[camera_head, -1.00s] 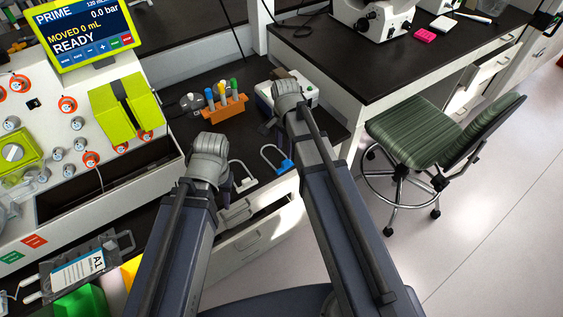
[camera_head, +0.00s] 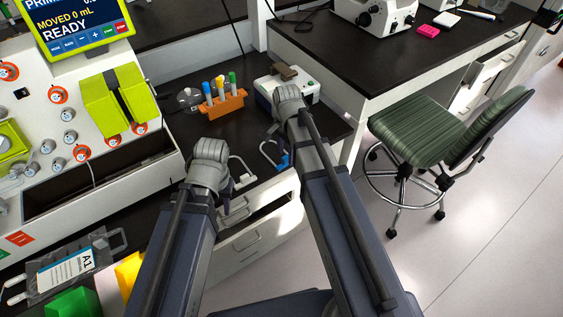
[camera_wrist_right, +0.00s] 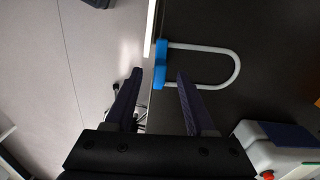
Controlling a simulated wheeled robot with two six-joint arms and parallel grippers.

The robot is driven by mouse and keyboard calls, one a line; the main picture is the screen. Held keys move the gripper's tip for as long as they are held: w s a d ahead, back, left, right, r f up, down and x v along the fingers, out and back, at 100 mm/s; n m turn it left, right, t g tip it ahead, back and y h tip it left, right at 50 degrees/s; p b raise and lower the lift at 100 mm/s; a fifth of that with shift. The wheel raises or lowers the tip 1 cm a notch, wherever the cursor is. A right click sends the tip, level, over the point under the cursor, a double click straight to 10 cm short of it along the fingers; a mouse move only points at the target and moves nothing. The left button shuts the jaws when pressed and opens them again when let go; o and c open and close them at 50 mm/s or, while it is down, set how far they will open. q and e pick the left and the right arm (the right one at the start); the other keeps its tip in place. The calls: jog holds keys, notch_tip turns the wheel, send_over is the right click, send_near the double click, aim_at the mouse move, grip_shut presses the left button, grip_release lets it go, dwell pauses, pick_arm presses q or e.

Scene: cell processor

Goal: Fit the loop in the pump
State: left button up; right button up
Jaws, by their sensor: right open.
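A loop with a blue block (camera_wrist_right: 160,65) and a pale U-shaped tube (camera_wrist_right: 232,62) lies on the dark bench in the right wrist view, its block by the bench edge. It also shows in the head view as a blue loop (camera_head: 283,160). My right gripper (camera_wrist_right: 158,73) is open; the block appears between its fingertips, height gap unclear. A second, pale loop (camera_head: 250,174) lies beside my left gripper (camera_head: 230,187), whose fingers are mostly hidden. The processor (camera_head: 45,105) stands at the left with yellow-green covers (camera_head: 112,102); which part is the pump is unclear.
An orange rack (camera_head: 226,106) with coloured tubes and a white device (camera_head: 303,88) stand behind the loops. A green chair (camera_head: 420,130) stands at the right. A labelled bag (camera_head: 65,270) lies at the lower left.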

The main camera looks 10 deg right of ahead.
notch_tip(320, 180, down, 3)
jog(key=shift+r+b, duration=0.15)
jog(key=shift+b, duration=0.7)
pick_arm(q)
notch_tip(320, 180, down, 3)
jog(key=shift+r, duration=0.15)
pick_arm(e)
jog(key=shift+r, duration=0.1)
jog(key=shift+c, duration=0.3)
grip_shut()
